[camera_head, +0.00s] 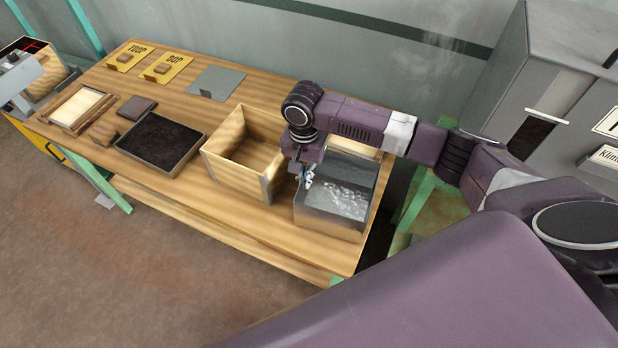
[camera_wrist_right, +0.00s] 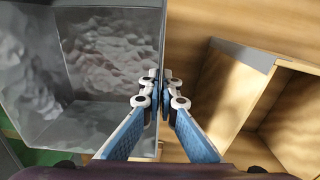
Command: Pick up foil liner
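The foil liner (camera_head: 345,200) is a grey, box-shaped lining with a crumpled shiny inside, at the right end of the wooden table. It fills the left of the right wrist view (camera_wrist_right: 95,70). My right gripper (camera_head: 306,178) is at the liner's left rim, pointing down. In the right wrist view, its blue and white fingers (camera_wrist_right: 160,85) are close together, one on each side of the liner's thin wall, and look shut on it. The fingers hide part of that wall. My left gripper is not in view.
An open wooden box (camera_head: 235,165) stands just left of the liner. A dark tray (camera_head: 160,145), a light framed tray (camera_head: 75,108) and yellow sign plates (camera_head: 165,68) are further left on the table (camera_head: 190,195). A grey cabinet (camera_head: 535,85) stands at the right.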

